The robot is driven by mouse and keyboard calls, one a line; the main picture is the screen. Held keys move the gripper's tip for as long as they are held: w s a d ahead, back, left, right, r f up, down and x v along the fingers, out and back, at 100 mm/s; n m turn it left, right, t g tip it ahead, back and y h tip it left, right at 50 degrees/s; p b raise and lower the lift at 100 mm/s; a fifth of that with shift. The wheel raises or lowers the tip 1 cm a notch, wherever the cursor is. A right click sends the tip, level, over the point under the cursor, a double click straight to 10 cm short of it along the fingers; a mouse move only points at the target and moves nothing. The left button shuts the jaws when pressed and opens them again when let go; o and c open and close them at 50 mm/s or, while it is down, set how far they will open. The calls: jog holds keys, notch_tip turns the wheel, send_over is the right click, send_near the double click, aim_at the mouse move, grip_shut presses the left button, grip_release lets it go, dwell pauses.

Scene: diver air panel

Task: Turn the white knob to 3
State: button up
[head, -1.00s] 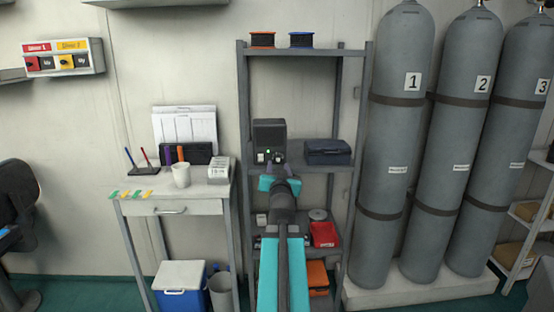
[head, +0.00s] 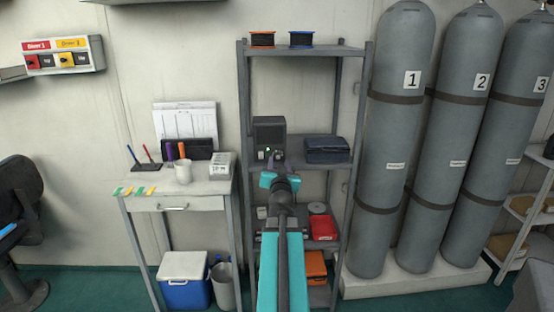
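A dark box-shaped device (head: 269,133) with a small green light stands on the middle shelf of the grey rack. Small pale parts show low on its front, around my gripper, but I cannot make out a white knob or any numbers there. My gripper (head: 270,158) is in front of the lower face of this device, its teal wrist just below. Its fingers are small and partly blend with the device. I cannot tell whether they touch it or are closed on anything.
A dark case (head: 327,149) sits right of the device on the same shelf. Grey cylinders (head: 394,140) stand to the right. A small desk (head: 200,187) with a white cup (head: 183,172) is on the left. A switch panel (head: 64,55) hangs on the left wall.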

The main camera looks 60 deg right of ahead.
aim_at(278, 157)
jog(key=shift+x, duration=2)
